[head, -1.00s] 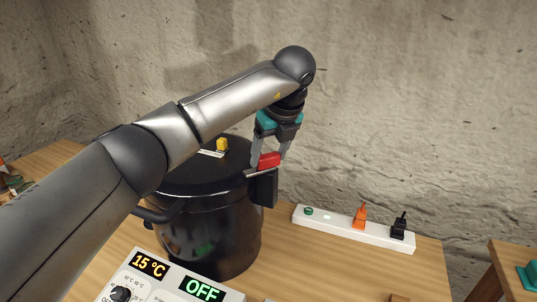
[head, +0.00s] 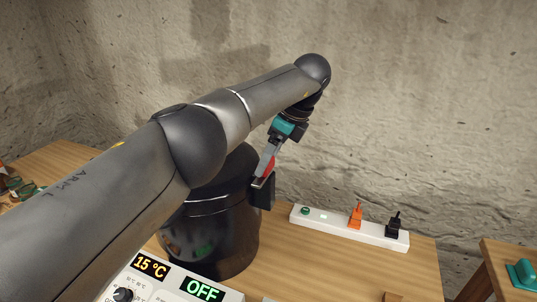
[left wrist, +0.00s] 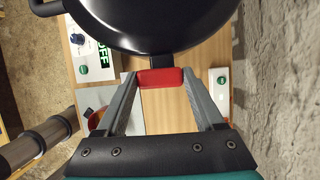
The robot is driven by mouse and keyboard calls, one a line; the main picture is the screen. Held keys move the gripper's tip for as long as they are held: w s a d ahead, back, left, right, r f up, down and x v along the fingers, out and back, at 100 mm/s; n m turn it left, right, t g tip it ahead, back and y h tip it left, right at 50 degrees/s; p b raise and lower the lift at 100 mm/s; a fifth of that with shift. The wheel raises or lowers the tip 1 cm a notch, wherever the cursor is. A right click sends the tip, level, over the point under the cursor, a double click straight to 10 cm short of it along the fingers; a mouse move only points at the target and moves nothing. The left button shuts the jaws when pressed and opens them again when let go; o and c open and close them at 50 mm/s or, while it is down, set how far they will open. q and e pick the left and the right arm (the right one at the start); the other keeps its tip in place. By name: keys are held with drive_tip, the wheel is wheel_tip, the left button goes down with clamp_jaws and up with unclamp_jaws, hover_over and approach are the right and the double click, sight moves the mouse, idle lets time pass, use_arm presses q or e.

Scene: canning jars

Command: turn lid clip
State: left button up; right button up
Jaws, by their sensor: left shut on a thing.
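A large black pot (head: 212,240) with a black lid (head: 238,168) stands on the table, partly hidden behind my left arm. The red lid clip (head: 269,167) sits at the pot's right rim, above a dark block on its side. My left gripper (head: 264,176) is shut on the red clip; in the head view its fingers are seen nearly edge-on. In the left wrist view the red clip (left wrist: 161,78) lies between the two fingertips, right beside the pot's rim (left wrist: 155,42). My right gripper is in neither view.
A white power strip (head: 335,226) with an orange plug (head: 356,215) and a black plug (head: 394,226) lies right of the pot. A control box (head: 172,284) reading 15 °C and OFF stands in front. A rough wall is close behind.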

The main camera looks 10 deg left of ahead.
use_arm(q)
drive_tip(key=shift+r+n, duration=0.1)
drive_tip(key=shift+n, duration=0.2)
idle(0.4)
drive_tip(key=o, duration=1.4)
drive_tip(key=shift+d+r, duration=0.15)
drive_tip(key=shift+r, duration=0.2)
drive_tip(key=shift+p+v, duration=5.4)
drive_tip(key=shift+v, duration=0.2)
